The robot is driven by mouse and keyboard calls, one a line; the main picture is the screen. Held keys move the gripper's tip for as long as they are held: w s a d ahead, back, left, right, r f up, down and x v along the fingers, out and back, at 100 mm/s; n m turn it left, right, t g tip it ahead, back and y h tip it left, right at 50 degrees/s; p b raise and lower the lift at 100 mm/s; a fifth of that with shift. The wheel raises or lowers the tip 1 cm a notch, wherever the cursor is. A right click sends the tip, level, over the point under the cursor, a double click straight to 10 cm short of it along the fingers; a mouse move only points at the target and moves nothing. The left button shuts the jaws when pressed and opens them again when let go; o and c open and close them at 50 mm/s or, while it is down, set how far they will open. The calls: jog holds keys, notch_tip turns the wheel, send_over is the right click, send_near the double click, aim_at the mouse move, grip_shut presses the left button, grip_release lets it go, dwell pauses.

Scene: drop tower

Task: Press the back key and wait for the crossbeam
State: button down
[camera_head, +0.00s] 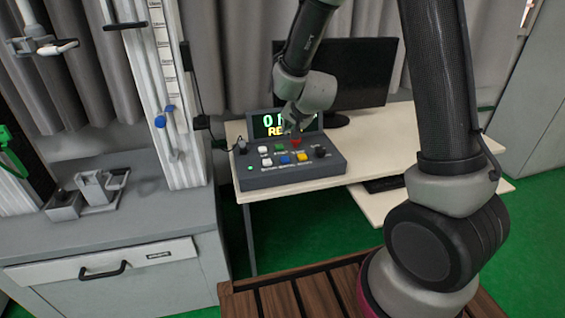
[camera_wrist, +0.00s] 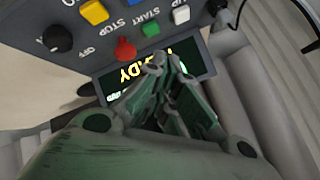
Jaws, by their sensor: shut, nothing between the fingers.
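The control box (camera_head: 290,172) stands on the desk, with white, green, red, blue and yellow keys and a black knob. No label reading "back" is legible. My gripper (camera_head: 293,124) is shut and empty, above the box's rear edge. In the wrist view its fingertips (camera_wrist: 168,66) overlap the display (camera_wrist: 196,62), partly hiding it. Contact cannot be told. A dark crossbar (camera_head: 125,26) is high on the white tower (camera_head: 170,100).
A dark monitor (camera_head: 350,75) stands behind the box. A grey bench (camera_head: 150,215) with a metal fixture (camera_head: 98,190) is at left. The desk (camera_head: 400,135) is clear to the right of the box.

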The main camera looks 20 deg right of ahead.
aim_at(288, 157)
jog(key=shift+w+d+r, duration=0.1)
jog(key=shift+w+r, duration=0.2)
jog(key=shift+f, duration=4.45)
jog(key=shift+f, duration=0.1)
jog(key=shift+f, duration=0.3)
